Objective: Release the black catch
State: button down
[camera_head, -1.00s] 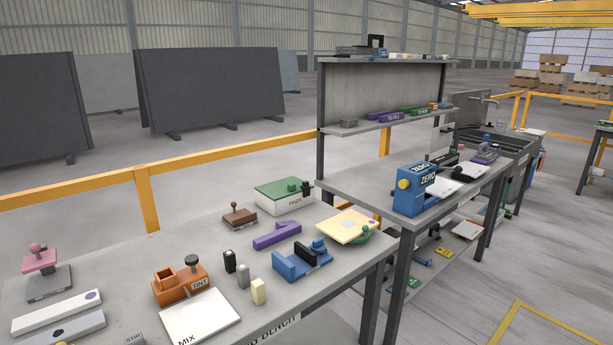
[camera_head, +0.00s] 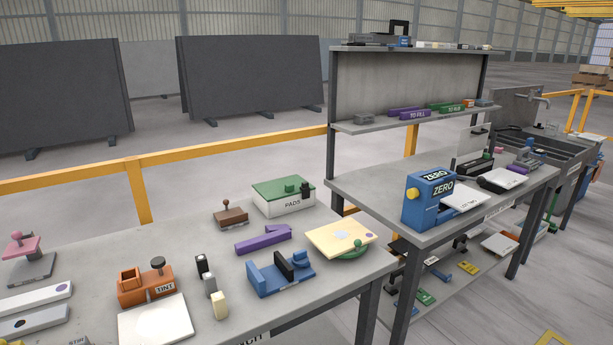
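A small black catch (camera_head: 306,189) stands upright at the right end of a white box marked PADS (camera_head: 292,205). The box has a green lid (camera_head: 282,188) with a round green knob, and the lid looks shut. The box sits at the back of the near grey bench. Whether the catch is fastened is too small to tell. My gripper is not in view.
On the near bench (camera_head: 225,275) stand a brown stamp (camera_head: 230,215), a purple block (camera_head: 263,238), a blue fixture (camera_head: 265,280), a cream board (camera_head: 340,238) and an orange TINT holder (camera_head: 145,287). A second bench with a blue ZERO device (camera_head: 428,200) stands to the right. A yellow rail (camera_head: 140,195) runs behind.

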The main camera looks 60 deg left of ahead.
aim_at(305, 189)
jog(key=u, duration=0.15)
jog(key=i, duration=0.9)
jog(key=u, duration=0.7)
jog(key=k, duration=0.2)
jog(key=u, duration=2.45)
jog(key=k, duration=0.1)
jog(key=z, duration=0.05)
